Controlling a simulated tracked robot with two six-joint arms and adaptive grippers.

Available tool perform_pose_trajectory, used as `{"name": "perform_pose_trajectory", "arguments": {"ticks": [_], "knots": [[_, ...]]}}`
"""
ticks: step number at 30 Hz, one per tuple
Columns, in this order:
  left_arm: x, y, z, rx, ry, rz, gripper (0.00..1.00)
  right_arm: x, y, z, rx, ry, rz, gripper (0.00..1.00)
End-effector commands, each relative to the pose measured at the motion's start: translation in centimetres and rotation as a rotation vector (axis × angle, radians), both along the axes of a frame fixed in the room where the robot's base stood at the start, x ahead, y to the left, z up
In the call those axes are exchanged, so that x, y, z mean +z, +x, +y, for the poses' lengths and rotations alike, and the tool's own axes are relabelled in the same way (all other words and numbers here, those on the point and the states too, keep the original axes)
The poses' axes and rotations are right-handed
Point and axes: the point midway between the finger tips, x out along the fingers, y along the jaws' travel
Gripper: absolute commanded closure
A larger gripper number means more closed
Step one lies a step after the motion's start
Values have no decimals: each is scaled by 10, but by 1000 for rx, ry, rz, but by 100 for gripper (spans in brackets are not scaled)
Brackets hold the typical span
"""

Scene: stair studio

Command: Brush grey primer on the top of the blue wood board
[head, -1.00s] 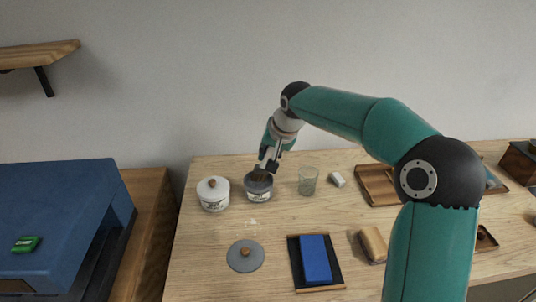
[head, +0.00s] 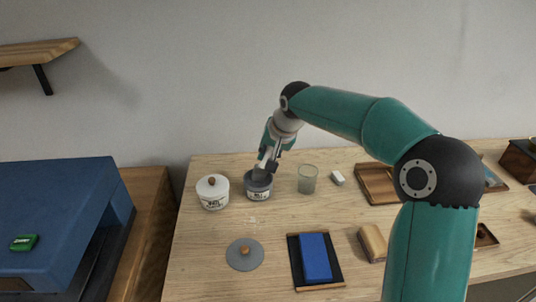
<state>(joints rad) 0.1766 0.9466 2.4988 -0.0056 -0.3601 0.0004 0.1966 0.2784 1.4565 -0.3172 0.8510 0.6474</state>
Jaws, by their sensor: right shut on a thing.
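The blue wood board (head: 315,258) lies flat on a dark tray (head: 337,272) near the front of the table. Its top looks plain blue. The grey primer pot (head: 260,191) stands open behind it to the left, with a label on its front. My right gripper (head: 264,169) points down into the pot's mouth. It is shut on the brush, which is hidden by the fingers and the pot. My left gripper is not in view.
A white lidded pot (head: 214,195) stands left of the grey one, a glass (head: 307,180) and a small white block (head: 338,178) to its right. A tan block (head: 372,242) and wooden tray (head: 376,187) lie right. Table between pot and board is clear.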

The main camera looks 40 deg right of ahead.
Motion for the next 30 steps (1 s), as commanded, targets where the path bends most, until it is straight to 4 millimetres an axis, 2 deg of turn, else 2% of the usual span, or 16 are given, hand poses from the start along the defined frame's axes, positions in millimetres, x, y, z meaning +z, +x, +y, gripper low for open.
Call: {"name": "perform_pose_trajectory", "arguments": {"ticks": [14,30], "knots": [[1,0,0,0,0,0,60,-1,0,1,1,1,4,100],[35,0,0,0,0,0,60,41,0,1,1,0,1,100]]}}
